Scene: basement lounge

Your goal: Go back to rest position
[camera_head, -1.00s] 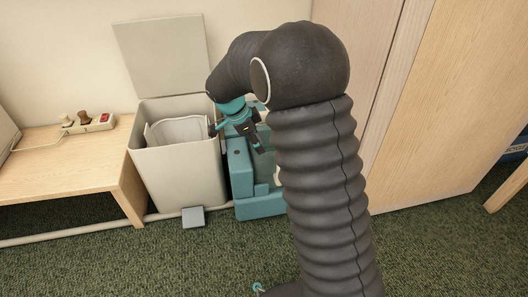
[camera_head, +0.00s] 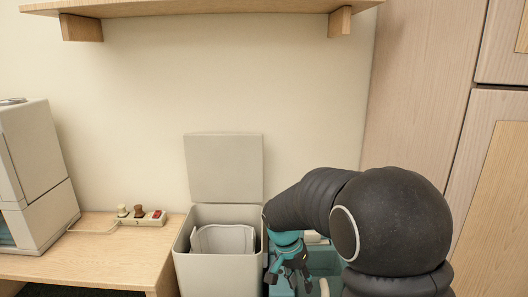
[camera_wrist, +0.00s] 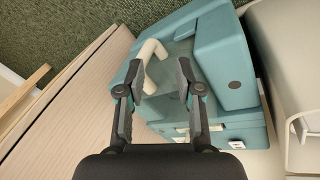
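My gripper (camera_head: 290,277) hangs at the end of my bent arm, just right of the open bin in the head view. In the wrist view my gripper (camera_wrist: 160,88) has its two fingers spread apart with nothing held between them. Below it in the wrist view is a teal machine (camera_wrist: 222,62) with a cream curved handle (camera_wrist: 152,60). The handle shows beyond the fingertips; whether a finger touches it I cannot tell. In the head view the teal machine (camera_head: 322,262) is partly hidden by my arm.
A beige bin (camera_head: 216,272) with its lid (camera_head: 224,168) raised stands beside my gripper. A low wooden table (camera_head: 100,262) at left bears a power strip (camera_head: 142,217) and a pale appliance (camera_head: 35,180). A wooden shelf (camera_head: 200,7) is above. A tall wooden cabinet (camera_head: 420,90) stands at right.

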